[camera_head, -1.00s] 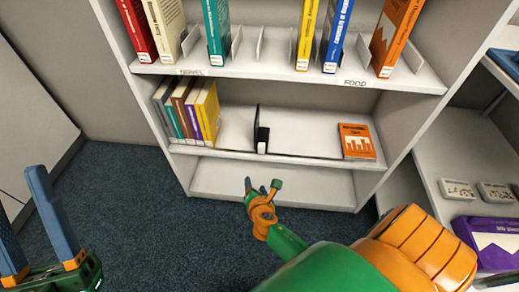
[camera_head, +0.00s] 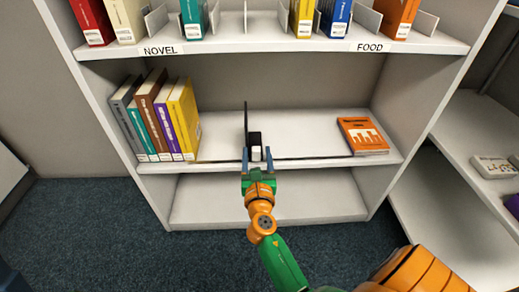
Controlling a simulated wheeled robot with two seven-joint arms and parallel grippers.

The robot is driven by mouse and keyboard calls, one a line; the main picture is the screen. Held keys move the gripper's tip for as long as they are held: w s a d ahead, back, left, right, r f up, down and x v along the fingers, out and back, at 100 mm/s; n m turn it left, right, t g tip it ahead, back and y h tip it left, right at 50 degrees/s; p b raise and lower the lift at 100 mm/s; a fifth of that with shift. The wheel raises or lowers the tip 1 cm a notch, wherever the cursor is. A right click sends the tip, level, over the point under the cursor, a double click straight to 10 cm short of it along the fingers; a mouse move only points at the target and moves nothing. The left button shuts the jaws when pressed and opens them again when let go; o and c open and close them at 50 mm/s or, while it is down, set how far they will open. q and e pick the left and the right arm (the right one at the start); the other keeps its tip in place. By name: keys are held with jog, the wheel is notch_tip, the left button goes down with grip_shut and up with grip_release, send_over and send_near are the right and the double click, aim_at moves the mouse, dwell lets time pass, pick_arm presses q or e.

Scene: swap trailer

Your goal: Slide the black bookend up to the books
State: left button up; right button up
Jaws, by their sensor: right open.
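The black bookend (camera_head: 246,120) stands upright on the middle shelf, its thin panel seen nearly edge-on, with a small block with a pale top at its right side. A row of several books (camera_head: 162,117), grey, teal, brown, purple and yellow, leans at the left end of this shelf. A bare gap lies between the yellow book and the bookend. My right gripper (camera_head: 257,156) is open at the shelf's front edge, with its fingertips on either side of the bookend's near end; contact cannot be told. Only a dark sliver of my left gripper (camera_head: 9,281) shows at the bottom left corner.
An orange book (camera_head: 362,136) lies flat at the right end of the middle shelf (camera_head: 310,140). The upper shelf (camera_head: 260,43), labelled NOVEL and FOOD, holds books and dividers above. The bottom shelf (camera_head: 200,205) is empty. Another shelf unit (camera_head: 460,200) stands at the right.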

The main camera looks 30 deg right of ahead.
jog(key=shift+s+a+r, duration=0.1)
jog(key=shift+a+r, duration=0.05)
jog(key=shift+c, duration=0.8)
grip_shut()
dwell(0.4)
